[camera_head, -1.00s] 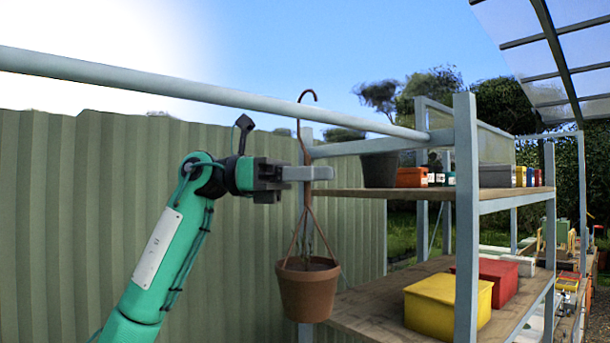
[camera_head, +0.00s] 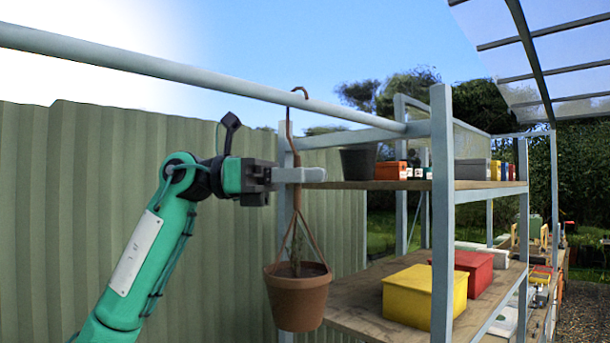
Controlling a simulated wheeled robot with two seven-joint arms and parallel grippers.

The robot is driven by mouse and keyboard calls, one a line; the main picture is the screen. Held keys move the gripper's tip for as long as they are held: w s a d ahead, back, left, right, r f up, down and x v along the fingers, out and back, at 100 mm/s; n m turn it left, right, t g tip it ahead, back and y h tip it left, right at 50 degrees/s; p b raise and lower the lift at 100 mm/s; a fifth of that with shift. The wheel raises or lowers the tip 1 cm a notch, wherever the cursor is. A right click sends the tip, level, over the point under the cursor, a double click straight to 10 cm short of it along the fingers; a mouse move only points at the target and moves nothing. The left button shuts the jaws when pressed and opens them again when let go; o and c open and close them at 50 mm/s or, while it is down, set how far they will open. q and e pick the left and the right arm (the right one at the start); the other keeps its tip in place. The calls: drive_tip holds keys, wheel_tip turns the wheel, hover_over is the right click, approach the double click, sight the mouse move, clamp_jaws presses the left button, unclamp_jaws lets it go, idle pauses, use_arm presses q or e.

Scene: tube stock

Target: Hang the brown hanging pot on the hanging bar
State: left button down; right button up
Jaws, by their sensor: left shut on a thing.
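The brown hanging pot (camera_head: 297,300) holds a small plant and hangs upright from brown straps and a hooked hanger. My left gripper (camera_head: 300,174) is shut on the hanger's stem above the straps. The hanger's hook (camera_head: 299,90) shows at the top edge of the pale hanging bar (camera_head: 170,70), with its tip pointing right. I cannot tell whether the hook rests on the bar. My right gripper is not in view.
A shelf rack with grey posts (camera_head: 441,220) stands to the right of the pot. It carries a dark bucket (camera_head: 358,162), a yellow box (camera_head: 411,294) and a red box (camera_head: 474,272). A corrugated green fence (camera_head: 90,200) stands behind my arm.

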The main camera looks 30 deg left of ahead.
use_arm(q)
drive_tip(key=c, duration=1.4)
unclamp_jaws()
drive_tip(key=b+v, duration=0.6)
drive_tip(key=v, duration=0.8)
drive_tip(key=shift+f, duration=0.1)
